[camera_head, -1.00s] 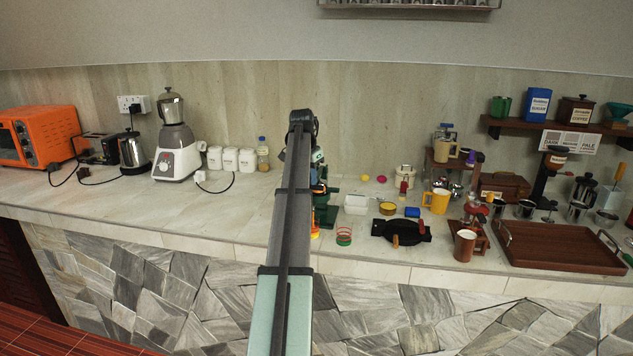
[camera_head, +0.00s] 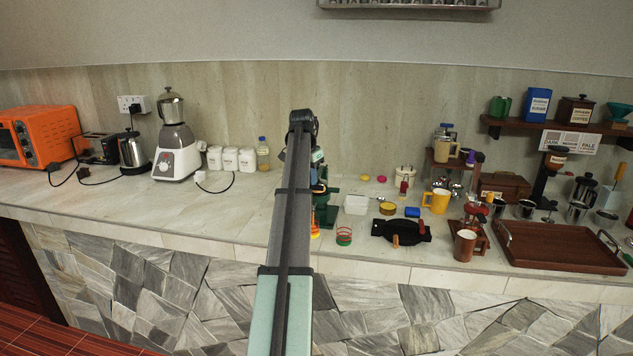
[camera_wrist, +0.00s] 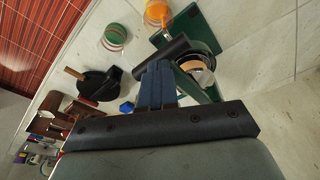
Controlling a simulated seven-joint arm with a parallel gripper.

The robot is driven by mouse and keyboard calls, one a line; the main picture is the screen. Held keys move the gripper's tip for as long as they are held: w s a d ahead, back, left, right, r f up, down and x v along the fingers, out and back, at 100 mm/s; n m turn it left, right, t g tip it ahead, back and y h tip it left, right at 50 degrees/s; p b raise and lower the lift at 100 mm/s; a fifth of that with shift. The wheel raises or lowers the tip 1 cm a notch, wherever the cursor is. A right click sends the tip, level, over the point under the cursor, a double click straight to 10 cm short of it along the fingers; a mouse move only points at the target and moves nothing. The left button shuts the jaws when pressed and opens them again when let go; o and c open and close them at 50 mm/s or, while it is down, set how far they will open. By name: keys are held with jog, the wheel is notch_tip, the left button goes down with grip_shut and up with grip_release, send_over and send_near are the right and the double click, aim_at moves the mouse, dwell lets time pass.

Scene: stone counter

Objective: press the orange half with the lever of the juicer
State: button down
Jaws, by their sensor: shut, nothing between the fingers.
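The green juicer (camera_head: 327,212) stands on the counter, partly hidden behind my arm. In the wrist view its green base (camera_wrist: 201,31) lies above and right of my gripper (camera_wrist: 157,68). A dark cylindrical bar (camera_wrist: 161,56), which looks like the lever's handle, crosses at the fingertips; I cannot tell whether they touch it. Beside the fingers is a round metal cup (camera_wrist: 205,62) with a pale orange round thing (camera_wrist: 197,76), probably the orange half. My blue fingers are shut and empty.
A glass with coloured rings (camera_head: 343,236) and an orange object (camera_head: 315,229) stand near the juicer.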

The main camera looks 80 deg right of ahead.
dwell(0.3)
jog(key=d+v, duration=0.1)
jog(key=v, duration=0.6)
jog(key=shift+s, duration=0.35)
jog(key=shift+d, duration=0.1)
dwell(0.5)
